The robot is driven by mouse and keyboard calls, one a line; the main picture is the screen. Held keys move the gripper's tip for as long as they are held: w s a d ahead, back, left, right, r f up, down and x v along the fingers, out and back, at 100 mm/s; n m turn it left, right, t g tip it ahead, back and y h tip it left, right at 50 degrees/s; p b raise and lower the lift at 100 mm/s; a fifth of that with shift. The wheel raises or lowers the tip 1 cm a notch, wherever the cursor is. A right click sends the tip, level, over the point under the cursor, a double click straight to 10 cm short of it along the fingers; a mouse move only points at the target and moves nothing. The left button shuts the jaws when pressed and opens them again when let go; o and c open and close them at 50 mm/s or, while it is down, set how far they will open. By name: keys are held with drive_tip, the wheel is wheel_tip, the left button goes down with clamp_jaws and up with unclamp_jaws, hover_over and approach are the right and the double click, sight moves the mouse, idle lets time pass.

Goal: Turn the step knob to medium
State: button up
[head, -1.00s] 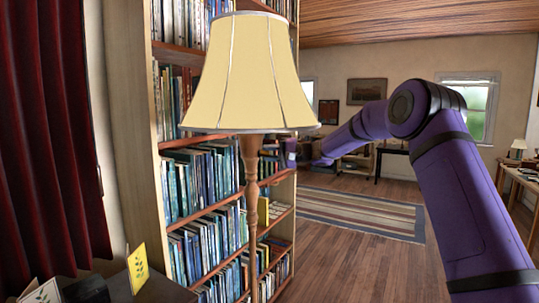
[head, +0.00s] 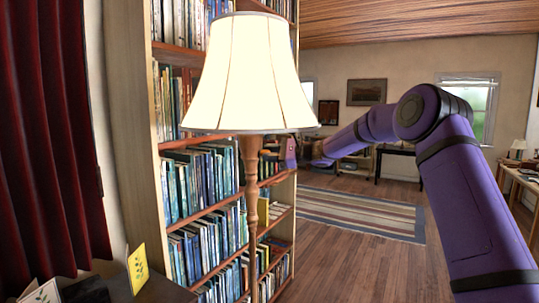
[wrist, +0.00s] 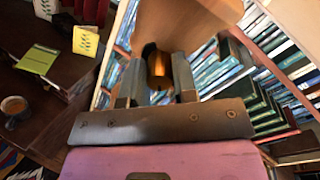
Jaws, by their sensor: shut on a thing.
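The floor lamp has a pale shade (head: 241,75) on a turned wooden pole (head: 251,185) in the head view, and the shade glows brightly. My gripper (head: 272,152) reaches in from the right to the pole, just below the shade. In the wrist view my gripper (wrist: 157,80) is shut on a small golden-brown step knob (wrist: 158,66) between its dark fingers. The knob's markings and setting cannot be read. In the head view the knob is too small to make out.
A tall bookshelf (head: 205,185) full of books stands close behind the lamp. A dark red curtain (head: 50,140) hangs at the left. A yellow card (head: 138,268) stands on a dark table at the lower left. The floor at the right has a striped rug (head: 360,212).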

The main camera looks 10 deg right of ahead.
drive_tip(key=m, duration=0.5)
idle(0.6)
drive_tip(key=o, duration=0.9)
drive_tip(key=shift+d, duration=0.1)
